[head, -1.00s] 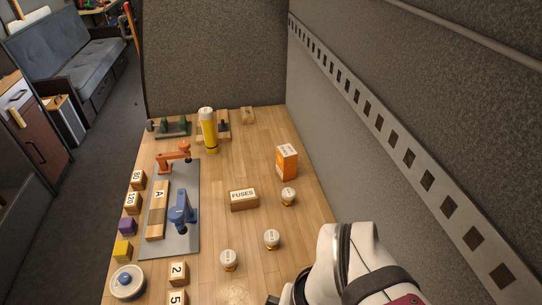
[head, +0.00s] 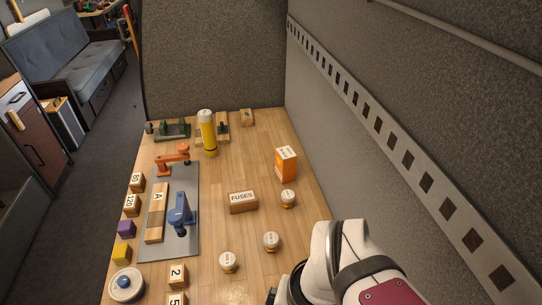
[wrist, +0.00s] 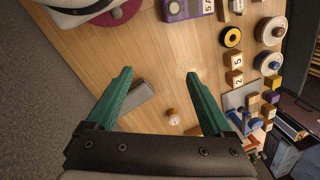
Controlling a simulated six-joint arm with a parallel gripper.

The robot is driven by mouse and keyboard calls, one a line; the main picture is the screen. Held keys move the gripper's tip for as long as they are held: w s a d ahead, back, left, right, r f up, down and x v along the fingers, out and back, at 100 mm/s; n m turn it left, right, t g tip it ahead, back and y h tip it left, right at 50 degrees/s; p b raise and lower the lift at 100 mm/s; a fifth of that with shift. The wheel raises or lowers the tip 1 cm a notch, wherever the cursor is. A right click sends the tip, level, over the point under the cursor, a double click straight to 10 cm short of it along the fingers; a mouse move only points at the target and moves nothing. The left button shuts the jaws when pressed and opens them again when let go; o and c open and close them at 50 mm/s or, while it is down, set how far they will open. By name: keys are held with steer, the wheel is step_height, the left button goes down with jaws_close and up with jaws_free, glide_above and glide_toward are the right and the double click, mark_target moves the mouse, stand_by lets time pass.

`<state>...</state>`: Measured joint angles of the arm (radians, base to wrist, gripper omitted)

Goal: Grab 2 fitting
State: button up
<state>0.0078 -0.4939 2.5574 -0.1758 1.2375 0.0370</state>
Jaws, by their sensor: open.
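A wooden block marked 2 (head: 177,274) stands near the front of the wooden bench, left of the small white-lidded jars. It also shows in the wrist view (wrist: 233,78), right of my jaws and outside them. A block marked 5 (head: 176,299) is just in front of it, cut off by the head view's lower edge; it also shows in the wrist view (wrist: 236,60). My gripper (wrist: 159,73) has its two green fingers spread apart, with nothing held between them. In the head view my arm is at the lower right, and the fingers are not clearly seen there.
White-lidded jars (head: 229,261) (head: 271,241) (head: 288,199) stand on the bench. A FUSES block (head: 243,202), an orange box (head: 286,164) and a yellow cylinder (head: 208,134) stand farther back. A blue clamp (head: 181,213) sits on a grey mat. A grey wall borders the right side.

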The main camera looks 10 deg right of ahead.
steer(key=w+d+f+t+h, duration=0.1)
steer(key=w+f+t, duration=0.25)
steer(key=w, duration=0.55)
steer(key=w+d+f+t+h, duration=0.15)
steer(key=w+f, duration=0.25)
steer(key=w, duration=0.4)
steer(key=n+t+h, duration=0.2)
steer(key=n+t, duration=0.1)
steer(key=t, duration=0.5)
glide_toward(288, 196)
steer(key=x, duration=1.1)
jaws_close()
